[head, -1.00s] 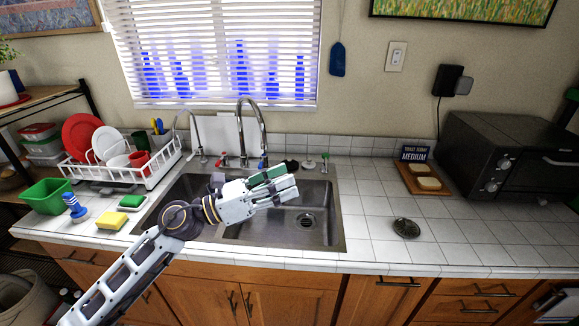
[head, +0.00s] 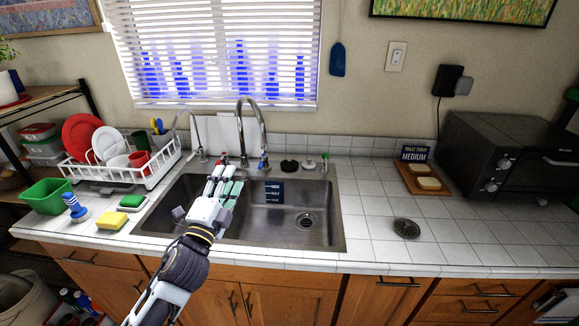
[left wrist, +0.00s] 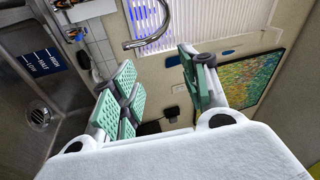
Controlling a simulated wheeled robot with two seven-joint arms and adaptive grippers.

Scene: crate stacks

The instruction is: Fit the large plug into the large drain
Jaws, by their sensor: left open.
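A round drain (head: 307,220) sits in the floor of the steel sink (head: 338,215), right of my left gripper, and nothing covers it. It also shows at the left of the left wrist view (left wrist: 38,117). A dark round piece (head: 289,165) stands on the sink's back ledge, with a smaller dark piece (head: 308,164) beside it. Either may be a plug; I cannot tell which is the large one. My left gripper (head: 226,174) is over the middle-left of the sink, pointing toward the faucet. It is open and empty, its green-padded fingers apart in the left wrist view (left wrist: 157,66).
A tall faucet (head: 262,125) rises behind the sink. A dark metal strainer (head: 406,228) lies on the right counter. A yellow sponge (head: 111,220), green sponge (head: 132,201) and blue brush (head: 76,207) lie left. A dish rack (head: 150,180) stands behind them. The right counter is mostly clear.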

